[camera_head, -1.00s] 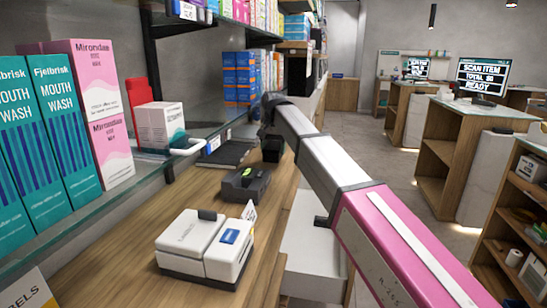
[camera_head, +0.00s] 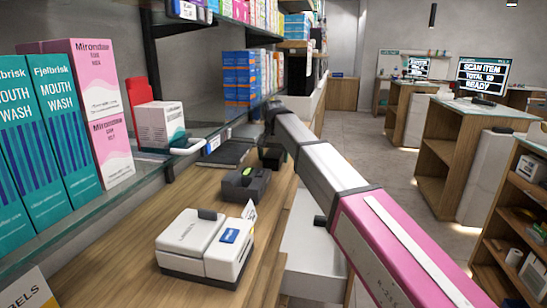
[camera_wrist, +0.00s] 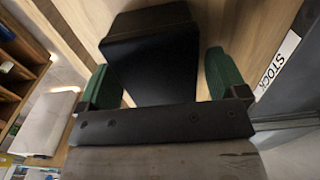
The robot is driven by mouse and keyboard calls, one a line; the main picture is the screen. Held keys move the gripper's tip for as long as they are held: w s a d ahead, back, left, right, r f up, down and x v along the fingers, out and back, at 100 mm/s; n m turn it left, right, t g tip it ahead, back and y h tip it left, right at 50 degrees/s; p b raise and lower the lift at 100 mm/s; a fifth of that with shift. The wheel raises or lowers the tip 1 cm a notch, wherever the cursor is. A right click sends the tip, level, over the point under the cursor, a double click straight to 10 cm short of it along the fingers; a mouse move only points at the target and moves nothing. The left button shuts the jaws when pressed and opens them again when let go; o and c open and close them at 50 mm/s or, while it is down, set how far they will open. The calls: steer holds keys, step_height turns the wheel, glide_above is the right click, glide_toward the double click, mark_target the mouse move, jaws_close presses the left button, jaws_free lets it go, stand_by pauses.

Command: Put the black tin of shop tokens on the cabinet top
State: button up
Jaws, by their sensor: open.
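The black tin (camera_wrist: 150,65) is a dark, box-shaped thing in the wrist view, standing on a wooden surface. In the head view a small black block (camera_head: 271,157), apparently the same tin, stands on the wooden counter (camera_head: 190,195) below the end of my arm. My gripper (camera_wrist: 162,78) is open, with one green finger on each side of the tin. Small gaps seem to show beside it; I cannot tell whether either finger touches it. In the head view the fingers cannot be made out. I cannot tell which surface is the cabinet top.
A black device (camera_head: 245,183) and a white device (camera_head: 205,245) stand on the counter, nearer the head camera. A glass shelf (camera_head: 125,190) with mouthwash boxes (camera_head: 62,130) runs along the left. In the wrist view a STOCK label (camera_wrist: 277,65) is at right.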

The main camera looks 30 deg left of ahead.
mark_target(273, 154)
step_height(273, 154, up, 12)
steer(key=shift+m, duration=0.7)
steer(key=w+d+f, duration=0.2)
steer(key=d+f, duration=0.7)
steer(key=d, duration=0.2)
steer(key=w+d+f, duration=0.3)
steer(key=d+f, duration=0.7)
steer(key=d, duration=0.1)
steer(key=w+d+f, duration=0.2)
steer(key=d+f, duration=0.8)
steer(key=d, duration=0.1)
steer(key=shift+w+d+f, duration=0.25)
steer(key=shift+w+d, duration=0.05)
steer(key=s+d+f, duration=0.4)
steer(key=d+f, duration=0.2)
steer(key=d, duration=0.3)
steer(key=s+d+f, duration=0.5)
steer(key=d+f, duration=0.1)
steer(key=d, duration=0.4)
steer(key=s+d+f+m, duration=0.1)
steer(key=s+d+f, duration=0.4)
steer(key=d, duration=0.5)
steer(key=shift+f, duration=0.75)
